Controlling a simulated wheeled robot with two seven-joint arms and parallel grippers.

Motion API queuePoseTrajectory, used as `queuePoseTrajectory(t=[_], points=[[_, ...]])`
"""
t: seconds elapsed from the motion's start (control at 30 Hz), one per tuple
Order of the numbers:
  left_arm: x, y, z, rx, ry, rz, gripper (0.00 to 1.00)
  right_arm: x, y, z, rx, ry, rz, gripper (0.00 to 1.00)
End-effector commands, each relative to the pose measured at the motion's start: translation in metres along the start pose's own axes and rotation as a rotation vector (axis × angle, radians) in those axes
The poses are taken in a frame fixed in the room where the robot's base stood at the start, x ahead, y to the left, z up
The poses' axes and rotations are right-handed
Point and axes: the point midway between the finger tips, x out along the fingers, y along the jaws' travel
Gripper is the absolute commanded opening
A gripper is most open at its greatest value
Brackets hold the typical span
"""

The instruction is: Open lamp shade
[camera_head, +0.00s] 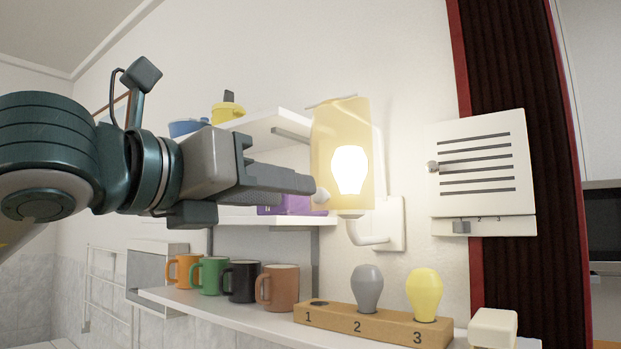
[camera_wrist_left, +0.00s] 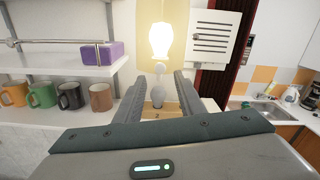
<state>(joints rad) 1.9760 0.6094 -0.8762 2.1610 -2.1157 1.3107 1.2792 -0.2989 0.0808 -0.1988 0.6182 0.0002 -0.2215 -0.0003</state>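The lamp shade (camera_head: 325,135) is a translucent yellow box on a white wall bracket (camera_head: 390,225), with a glowing bulb (camera_head: 350,170) inside. A small pale knob (camera_head: 320,196) sits low on the shade's front. In the left wrist view the shade (camera_wrist_left: 143,27) stands upright at the top middle, around the lit bulb (camera_wrist_left: 160,40). My left gripper (camera_head: 308,186) points at the knob, very close to it; contact cannot be told. The left wrist view shows its two fingers (camera_wrist_left: 157,92) apart, with nothing clearly gripped. My right gripper is out of view.
A wooden holder (camera_head: 372,322) marked 1, 2, 3 stands below with a grey bulb (camera_head: 367,288) and a yellow bulb (camera_head: 424,293). Several mugs (camera_head: 241,280) line the lower shelf. A purple box (camera_head: 290,206) sits behind the gripper. A white slatted wall box (camera_head: 484,165) hangs right.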

Motion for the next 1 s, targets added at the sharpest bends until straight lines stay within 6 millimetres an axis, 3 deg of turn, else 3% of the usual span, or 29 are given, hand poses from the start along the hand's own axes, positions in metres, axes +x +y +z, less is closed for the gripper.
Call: queuePoseTrajectory(t=[0.2, 0.4, 0.83, 0.87, 1.0], points=[[0.038, -0.001, 0.003, -0.001, 0.003, 0.001, 0.36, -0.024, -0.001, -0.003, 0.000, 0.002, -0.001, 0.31], [0.059, 0.000, 0.002, -0.002, 0.002, 0.002, 0.36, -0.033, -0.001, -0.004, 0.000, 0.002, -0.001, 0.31], [0.067, 0.000, 0.000, -0.001, 0.001, 0.001, 0.36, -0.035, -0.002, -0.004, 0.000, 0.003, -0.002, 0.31], [0.067, 0.000, 0.000, -0.001, 0.001, 0.001, 0.33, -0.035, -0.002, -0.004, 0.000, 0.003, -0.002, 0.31], [0.067, 0.001, 0.000, -0.001, 0.000, 0.002, 0.00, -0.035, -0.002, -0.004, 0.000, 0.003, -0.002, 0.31]])
